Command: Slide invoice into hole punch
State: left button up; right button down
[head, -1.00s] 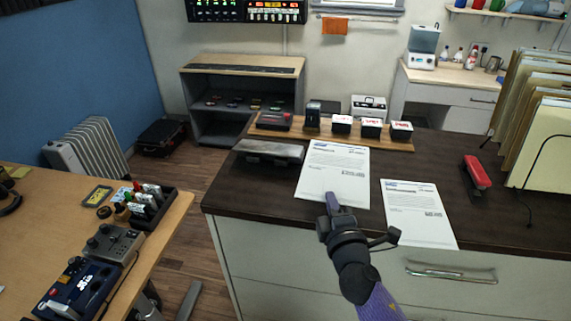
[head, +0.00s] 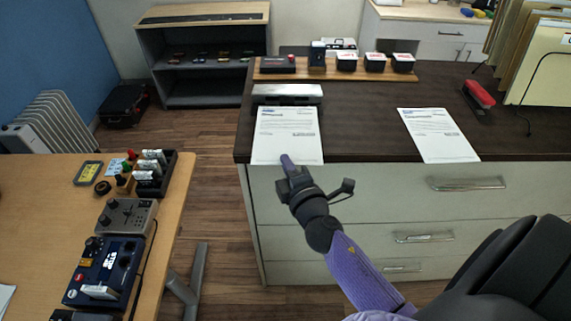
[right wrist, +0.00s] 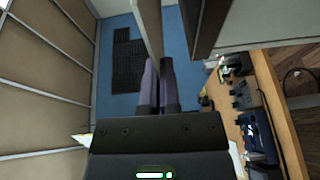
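The invoice (head: 287,135) is a white printed sheet at the left end of the dark counter. Its far edge meets the front of the grey metal hole punch (head: 287,93) in the head view; I cannot tell whether it is inside the slot. My right gripper (head: 288,163) is at the sheet's near edge, just past the counter's front edge, and is shut on it. In the right wrist view the purple fingers (right wrist: 160,85) are close together, with a thin pale strip (right wrist: 149,25) between them, apparently the sheet edge-on. My left gripper is out of view.
A second printed sheet (head: 438,135) lies to the right, with a red stapler (head: 479,94) beyond it. A wooden board (head: 430,76) with stamps stands behind the punch. A desk (head: 40,200) with devices is at left. A dark rounded shape (head: 520,265) fills the lower right.

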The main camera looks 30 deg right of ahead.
aim_at(287, 132)
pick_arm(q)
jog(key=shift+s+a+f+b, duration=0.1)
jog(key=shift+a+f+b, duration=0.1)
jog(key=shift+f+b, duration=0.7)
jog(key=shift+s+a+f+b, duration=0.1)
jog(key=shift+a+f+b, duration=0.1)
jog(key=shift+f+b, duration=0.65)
pick_arm(e)
jog(key=w+d+f, duration=0.3)
jog(key=w, duration=0.2)
jog(key=shift+w+f, duration=0.15)
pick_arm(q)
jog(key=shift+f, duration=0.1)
pick_arm(e)
jog(key=shift+d, duration=0.1)
jog(key=c, duration=0.8)
grip_release()
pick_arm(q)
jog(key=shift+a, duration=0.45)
pick_arm(e)
jog(key=shift+f, duration=0.1)
